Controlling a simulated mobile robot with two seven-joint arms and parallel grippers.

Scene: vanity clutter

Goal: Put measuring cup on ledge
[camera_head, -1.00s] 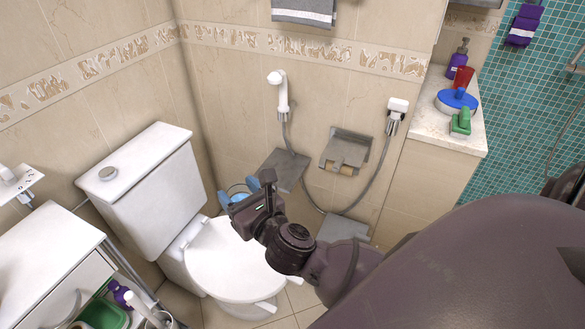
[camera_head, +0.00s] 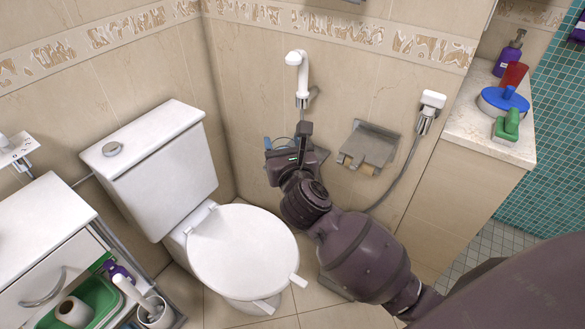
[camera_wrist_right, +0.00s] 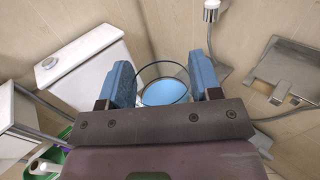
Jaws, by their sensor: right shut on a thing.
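My right gripper (camera_head: 284,150) is in front of the tiled wall, above and behind the toilet seat. In the right wrist view its two blue fingers (camera_wrist_right: 163,84) stand on either side of the measuring cup (camera_wrist_right: 165,93), which shows a thin dark round rim and a light blue inside. The gripper is shut on the cup. In the head view the cup is mostly hidden by the gripper. The pale stone-topped ledge (camera_head: 463,122) is at the right, away from the gripper. My left gripper is not in view.
The ledge holds a purple pump bottle (camera_head: 508,54), a red container (camera_head: 514,75), a blue-lidded round tub (camera_head: 503,101) and a green item (camera_head: 507,126). Its front left part is bare. A paper holder (camera_head: 369,146) and hand shower (camera_head: 429,108) are on the wall between.

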